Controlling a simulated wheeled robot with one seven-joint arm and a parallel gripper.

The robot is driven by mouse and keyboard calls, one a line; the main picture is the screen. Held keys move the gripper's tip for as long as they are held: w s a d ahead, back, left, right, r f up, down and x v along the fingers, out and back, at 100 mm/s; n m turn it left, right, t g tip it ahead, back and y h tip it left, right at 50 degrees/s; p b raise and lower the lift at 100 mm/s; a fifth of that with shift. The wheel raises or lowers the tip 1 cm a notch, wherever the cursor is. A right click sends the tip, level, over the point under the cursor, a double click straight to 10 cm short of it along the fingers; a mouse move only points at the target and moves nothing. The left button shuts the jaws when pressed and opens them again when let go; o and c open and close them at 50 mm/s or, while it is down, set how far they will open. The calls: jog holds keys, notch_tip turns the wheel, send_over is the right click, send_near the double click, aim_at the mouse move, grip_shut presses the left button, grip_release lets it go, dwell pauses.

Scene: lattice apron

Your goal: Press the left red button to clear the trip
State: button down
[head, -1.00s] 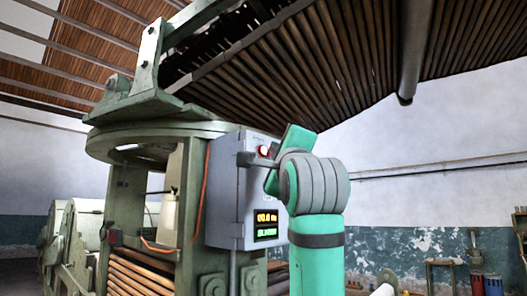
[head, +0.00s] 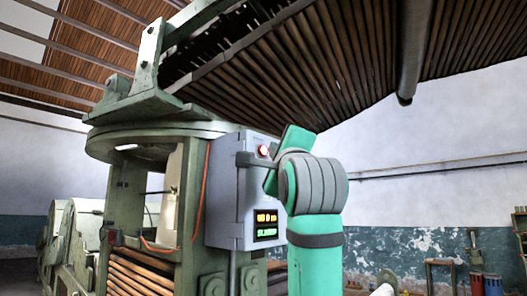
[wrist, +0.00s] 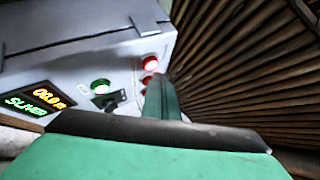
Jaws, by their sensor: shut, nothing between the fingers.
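The grey control box (head: 226,190) hangs on the green machine. In the head view one red button (head: 263,150) shows near the top of its front, just above the dark bar of my gripper (head: 246,159). In the wrist view that red button (wrist: 150,62) is clear, and a second red button (wrist: 148,80) is partly hidden behind my green finger (wrist: 160,99). My gripper is shut and empty, its tip close to the buttons. Whether it touches either button cannot be told.
A green-lit button (wrist: 100,86) and a dark switch (wrist: 110,101) lie below the red buttons. A lit display (head: 266,225) is at the box's lower front. The large round machine frame (head: 160,130) stands left. Slatted wood (head: 300,70) hangs above.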

jog(key=shift+w+a, duration=0.1)
jog(key=shift+a, duration=0.05)
jog(key=shift+w+a, duration=0.1)
jog(key=shift+w+a, duration=0.3)
jog(key=shift+a, duration=0.15)
dwell(1.0)
jog(key=shift+s+d, duration=0.55)
jog(key=shift+d, duration=0.2)
jog(key=s+d, duration=0.1)
jog(key=d, duration=0.1)
jog(key=s+d, duration=0.2)
dwell(0.7)
jog(key=shift+w, duration=0.1)
dwell(0.6)
